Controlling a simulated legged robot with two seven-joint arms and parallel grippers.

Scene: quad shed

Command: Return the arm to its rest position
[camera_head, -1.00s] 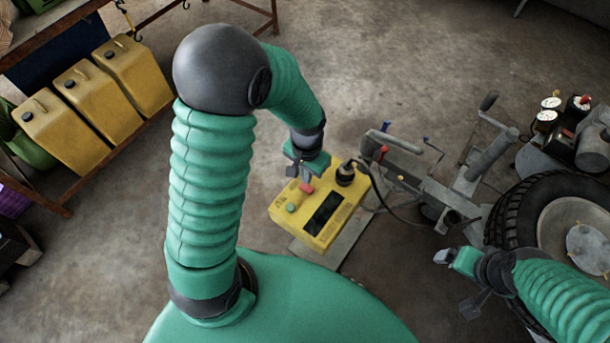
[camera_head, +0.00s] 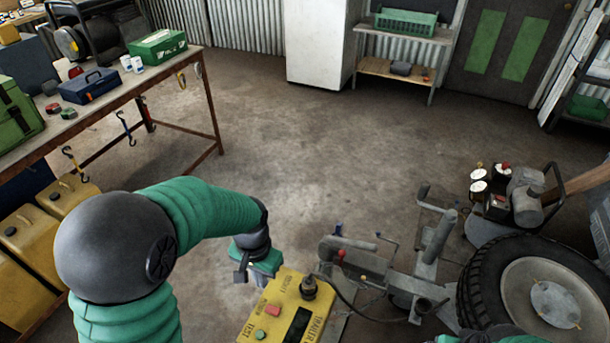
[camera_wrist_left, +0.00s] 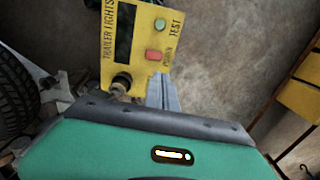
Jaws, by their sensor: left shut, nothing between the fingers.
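My left gripper (camera_head: 257,272) is at the upper left edge of the yellow control box (camera_head: 285,293) in the head view. Its fingers are shut and empty. The wrist view shows the closed fingers (camera_wrist_left: 163,92) just beside the box (camera_wrist_left: 118,55), near its red button (camera_wrist_left: 154,55); whether they touch it I cannot tell. The box carries a red button, a green button (camera_head: 261,334), a dark window and a black plug with a cable (camera_head: 309,287). Of my right arm only a green bit shows at the bottom right edge; its gripper is out of view.
A trailer hitch with a jack (camera_head: 437,240) and a large tyre (camera_head: 480,285) stand right of the box. A workbench (camera_head: 110,95) with tool boxes is at the left, yellow jerrycans (camera_head: 30,235) below it. The floor (camera_head: 290,160) beyond the box is open.

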